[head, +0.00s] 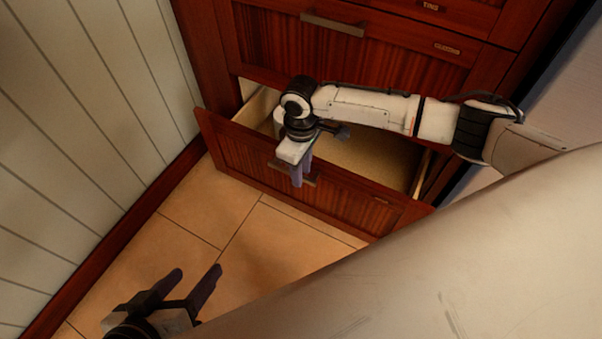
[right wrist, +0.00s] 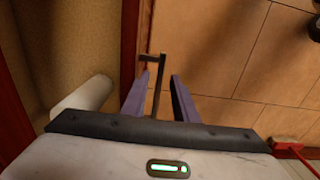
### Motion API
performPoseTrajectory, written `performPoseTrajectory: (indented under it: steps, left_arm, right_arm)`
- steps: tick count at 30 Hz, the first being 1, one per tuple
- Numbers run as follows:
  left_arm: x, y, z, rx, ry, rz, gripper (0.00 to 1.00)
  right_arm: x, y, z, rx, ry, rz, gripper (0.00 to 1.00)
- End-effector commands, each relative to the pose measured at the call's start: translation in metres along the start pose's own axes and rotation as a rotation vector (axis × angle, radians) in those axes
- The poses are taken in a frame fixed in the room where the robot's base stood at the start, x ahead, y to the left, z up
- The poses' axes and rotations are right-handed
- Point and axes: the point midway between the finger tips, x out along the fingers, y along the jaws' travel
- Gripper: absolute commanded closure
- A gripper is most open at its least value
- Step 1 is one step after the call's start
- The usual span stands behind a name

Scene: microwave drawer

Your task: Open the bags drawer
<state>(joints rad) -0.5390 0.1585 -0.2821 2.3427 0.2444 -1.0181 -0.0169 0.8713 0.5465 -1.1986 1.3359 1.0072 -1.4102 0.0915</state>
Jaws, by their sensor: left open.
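The lowest drawer (head: 235,150) of the dark red wooden cabinet is pulled out, and its pale inside looks empty where it shows. Its small label (head: 381,201) is too small to read. Its bar handle (head: 312,181) is partly hidden by my right gripper (head: 302,172), which points down at the drawer front. In the right wrist view, the handle (right wrist: 153,85) stands between the fingers of the right gripper (right wrist: 159,78), with a gap to the right finger. My left gripper (head: 190,275) is open and empty above the floor at the lower left.
A closed drawer with a bar handle (head: 332,24) is above the open one. A pale panelled wall (head: 85,110) stands at the left. The tiled floor (head: 235,225) in front of the drawer is clear. A red item (right wrist: 288,146) shows at the right wrist view's edge.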

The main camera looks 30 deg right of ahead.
Motion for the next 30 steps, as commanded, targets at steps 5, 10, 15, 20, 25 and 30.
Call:
performPoseTrajectory:
  steps: [5,10,15,20,25,30]
  left_arm:
    - [-0.0010,0.0013,-0.0022,-0.002,0.009,0.004,0.45]
    - [-0.0012,0.0012,-0.0024,-0.002,0.009,0.004,0.45]
    - [-0.0012,0.0012,-0.0023,-0.002,0.009,0.004,0.45]
    - [-0.0011,0.0011,-0.0022,-0.002,0.009,0.003,0.45]
    - [-0.0010,0.0011,-0.0020,-0.002,0.008,0.003,0.45]
    - [-0.0010,0.0011,-0.0018,-0.002,0.008,0.003,0.45]
  right_arm:
    - [0.0033,0.0000,-0.0001,0.000,0.000,0.000,0.73]
    - [0.0030,-0.0001,0.0000,0.000,0.000,0.000,0.79]
    - [0.0029,-0.0001,0.0000,0.000,0.000,0.000,1.00]
    - [0.0028,-0.0003,0.0000,0.000,0.000,-0.001,1.00]
    - [0.0028,-0.0005,-0.0001,-0.001,0.000,-0.001,1.00]
    - [0.0027,-0.0006,-0.0001,-0.001,0.000,-0.001,1.00]
